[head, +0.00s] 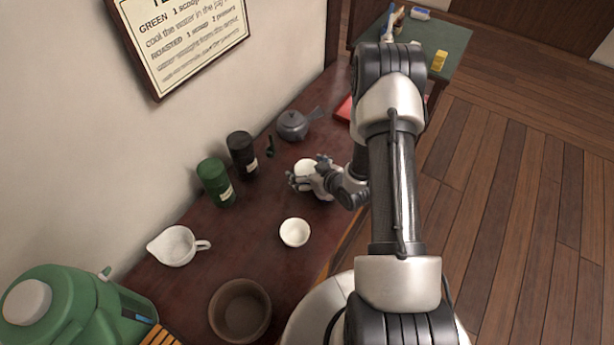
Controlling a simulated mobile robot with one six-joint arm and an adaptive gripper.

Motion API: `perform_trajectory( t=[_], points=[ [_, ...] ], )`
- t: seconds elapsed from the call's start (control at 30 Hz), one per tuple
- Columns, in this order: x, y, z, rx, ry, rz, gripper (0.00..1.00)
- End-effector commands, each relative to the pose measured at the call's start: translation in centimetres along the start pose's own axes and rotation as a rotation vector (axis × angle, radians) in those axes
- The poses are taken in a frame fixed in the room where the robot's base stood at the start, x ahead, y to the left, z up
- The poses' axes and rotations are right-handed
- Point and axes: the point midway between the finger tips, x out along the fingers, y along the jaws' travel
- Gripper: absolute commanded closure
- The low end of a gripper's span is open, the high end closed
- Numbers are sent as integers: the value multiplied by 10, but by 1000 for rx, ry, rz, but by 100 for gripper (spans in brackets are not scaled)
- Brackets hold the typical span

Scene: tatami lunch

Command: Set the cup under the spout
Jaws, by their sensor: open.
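One white cup (304,166) stands on the dark wooden counter, partly hidden by my gripper. My gripper (307,173) is open, with its fingers to either side of this cup; I cannot tell whether they touch it. A second white cup (294,232) stands upright and apart, nearer the camera. A green dispenser (70,300) with a pale round top is at the lower left, cut off by the frame edge. Its spout cannot be made out clearly.
A white pitcher (174,247), a brown bowl (239,312), a green canister (215,183), a black canister (242,154) and a grey teapot (293,125) stand on the counter (245,255). A sign (185,40) hangs on the wall. A green-topped table (447,40) is behind.

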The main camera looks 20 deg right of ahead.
Motion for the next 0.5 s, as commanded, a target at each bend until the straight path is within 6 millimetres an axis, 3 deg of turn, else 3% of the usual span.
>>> perform_trajectory(
  t=[0.17,0.5],
  points=[
    [0,0,0,0,0,0,14],
    [-1,0,0,0,0,0,37]
  ],
)
